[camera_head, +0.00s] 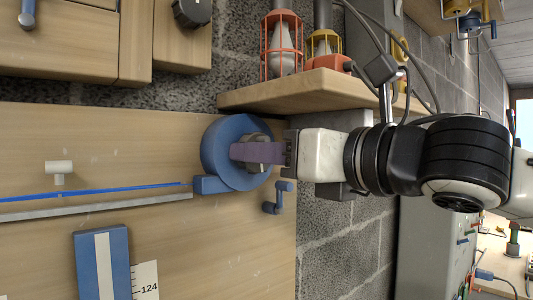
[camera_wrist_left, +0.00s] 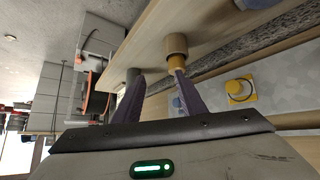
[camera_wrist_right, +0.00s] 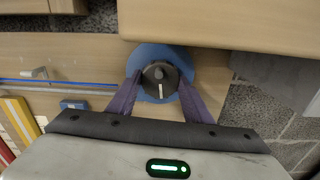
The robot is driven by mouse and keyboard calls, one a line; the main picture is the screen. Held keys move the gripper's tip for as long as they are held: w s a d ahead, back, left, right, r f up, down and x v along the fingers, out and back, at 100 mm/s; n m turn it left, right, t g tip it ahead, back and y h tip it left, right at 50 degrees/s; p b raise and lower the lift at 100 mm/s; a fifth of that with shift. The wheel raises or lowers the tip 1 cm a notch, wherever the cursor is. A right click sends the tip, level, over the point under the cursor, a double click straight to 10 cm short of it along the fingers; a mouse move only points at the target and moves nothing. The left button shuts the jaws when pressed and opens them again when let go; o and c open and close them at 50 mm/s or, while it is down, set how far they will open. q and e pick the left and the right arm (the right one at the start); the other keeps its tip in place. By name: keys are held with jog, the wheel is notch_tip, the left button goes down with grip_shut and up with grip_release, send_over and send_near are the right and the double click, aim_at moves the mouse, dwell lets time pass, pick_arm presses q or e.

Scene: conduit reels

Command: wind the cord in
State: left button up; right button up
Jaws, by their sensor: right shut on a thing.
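The blue reel (camera_head: 213,150) is on the wooden board, with a dark round knob (camera_wrist_right: 159,78) bearing a white mark at its centre. My right gripper (camera_head: 258,152) is shut on this knob; its purple fingers (camera_wrist_right: 158,92) lie on either side of it in the right wrist view. The blue cord (camera_head: 110,189) stretches left from the reel's blue outlet block, above a grey strip, and also shows in the right wrist view (camera_wrist_right: 70,83). My left gripper (camera_wrist_left: 160,85) shows only in its own wrist view, with its fingers apart and nothing seen between them.
A white peg (camera_head: 60,168) stands by the cord. A blue-grey crank (camera_head: 278,198) is just below the reel. A wooden shelf (camera_head: 310,90) with caged lamps is above. In the left wrist view, a brown-orange cylinder (camera_wrist_left: 177,48) is beyond the fingertips, near a yellow fixture (camera_wrist_left: 240,91).

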jog(key=shift+m, duration=3.4)
jog(key=o, duration=1.1)
jog(key=shift+c, duration=0.2)
jog(key=b+v, duration=0.1)
jog(key=v, duration=0.9)
jog(key=shift+s+b, duration=0.2)
jog(key=shift+b, duration=0.1)
